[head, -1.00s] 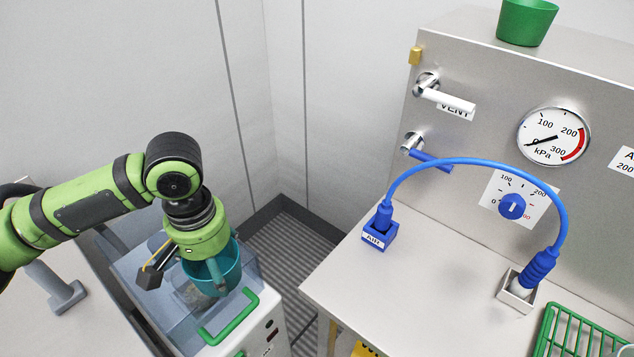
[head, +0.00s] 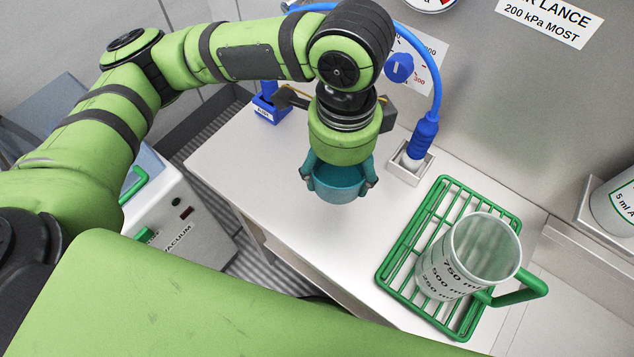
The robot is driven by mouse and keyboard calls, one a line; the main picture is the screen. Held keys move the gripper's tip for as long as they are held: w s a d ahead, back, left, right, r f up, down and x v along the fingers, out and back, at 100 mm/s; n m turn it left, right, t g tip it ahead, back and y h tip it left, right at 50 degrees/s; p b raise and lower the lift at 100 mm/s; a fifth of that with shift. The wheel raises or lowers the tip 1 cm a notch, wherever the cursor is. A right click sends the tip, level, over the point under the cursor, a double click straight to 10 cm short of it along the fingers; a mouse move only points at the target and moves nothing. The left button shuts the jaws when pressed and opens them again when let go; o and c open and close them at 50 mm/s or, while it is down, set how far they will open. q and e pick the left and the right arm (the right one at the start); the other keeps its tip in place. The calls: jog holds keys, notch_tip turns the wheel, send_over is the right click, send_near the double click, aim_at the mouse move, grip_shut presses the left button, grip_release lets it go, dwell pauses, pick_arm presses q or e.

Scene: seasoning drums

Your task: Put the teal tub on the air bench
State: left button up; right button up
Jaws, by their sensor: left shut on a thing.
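The teal tub (head: 338,184) is held in my left gripper (head: 340,178), whose fingers are shut on it from both sides. The tub hangs upright below the gripper, over the air bench (head: 270,170), which has a pale grey top. The tub seems to be above the bench top, but I cannot tell the exact gap. The gripper body hides the tub's opening. My right gripper is not in view.
A green wire rack (head: 396,258) with a clear measuring jug (head: 468,262) stands right of the tub. A blue hose (head: 436,75) runs to a lance in a metal holder (head: 411,168). A blue AIR socket block (head: 270,108) sits at the back left. The bench's left part is clear.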

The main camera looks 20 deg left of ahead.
aim_at(350, 192)
pick_arm(q)
jog(key=m, duration=0.1)
jog(key=s+d+m, duration=0.1)
jog(key=m, duration=0.1)
jog(key=s+d+m, duration=0.1)
jog(key=shift+s+f+b, duration=0.15)
jog(key=shift+s+b, duration=0.1)
jog(key=shift+b, duration=0.1)
jog(key=shift+s+d+m, duration=0.2)
jog(key=shift+m, duration=0.5)
jog(key=shift+w+f, duration=0.2)
jog(key=w+a+f, duration=0.4)
jog(key=a, duration=0.1)
jog(key=w+a+f, duration=0.2)
jog(key=w+a, duration=0.1)
jog(key=shift+f, duration=0.15)
jog(key=shift+w+a+f+p, duration=0.15)
jog(key=shift+f+p, duration=0.1)
jog(key=shift+p, duration=0.05)
notch_tip(350, 192, down, 4)
jog(key=shift+r, duration=0.15)
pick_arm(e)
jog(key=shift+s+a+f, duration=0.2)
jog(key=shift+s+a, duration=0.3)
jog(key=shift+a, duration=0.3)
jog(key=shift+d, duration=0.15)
